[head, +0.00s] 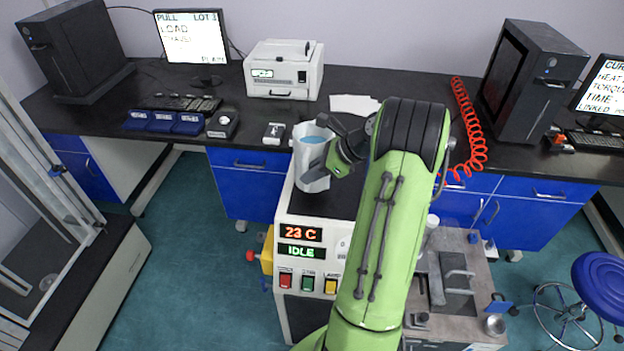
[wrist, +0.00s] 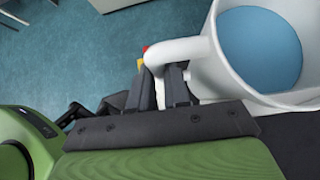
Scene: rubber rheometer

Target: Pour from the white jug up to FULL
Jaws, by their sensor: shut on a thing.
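The white jug (head: 310,165) with blue liquid inside is at the back left corner of the machine top in the head view. It looks close to upright. In the wrist view the jug (wrist: 212,75) fills the upper right, with the blue liquid surface showing inside its rim. My gripper (head: 338,160) is at the jug's right side; in the wrist view its dark fingers (wrist: 165,85) are shut on the jug's handle. I cannot tell whether the jug's base touches the machine top. A receiving vessel or FULL mark cannot be made out.
The machine (head: 300,262) shows 23 C and IDLE above red, green and yellow buttons. The black bench (head: 245,112) behind carries a white printer-like device (head: 284,70), blue trays (head: 163,122) and a red coiled hose (head: 468,125). A blue stool (head: 600,285) stands at right.

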